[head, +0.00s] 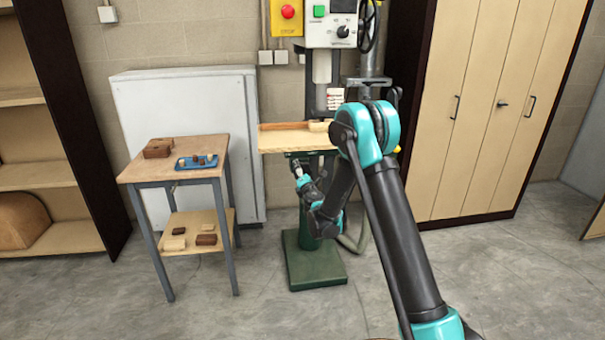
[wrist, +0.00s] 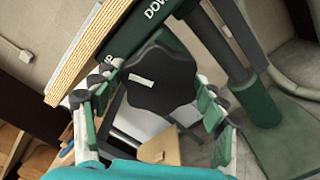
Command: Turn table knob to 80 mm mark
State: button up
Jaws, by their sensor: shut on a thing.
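The table knob (wrist: 162,82) is a black lobed hand knob with a white pointer strip, in the middle of the wrist view. It sits under the front of the drill press table, by a green bracket with partly visible lettering. My gripper (wrist: 160,88) has a finger on each side of the knob and is shut on it. In the head view my gripper (head: 301,176) is just below the table (head: 285,143), and I cannot make out the knob there. No millimetre scale or 80 mm mark can be read in either view.
The drill press column and green base (head: 315,270) stand behind my arm. A side table (head: 140,172) with a blue tray (head: 197,162) and wooden blocks is to the left. Tall cabinets (head: 480,110) stand at the right. The front left floor is clear.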

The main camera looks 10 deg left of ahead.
jog(key=m, duration=0.4)
dwell(0.3)
jog(key=o, duration=1.1)
jog(key=shift+o, duration=0.2)
jog(key=v, duration=0.7)
jog(key=shift+s, duration=0.25)
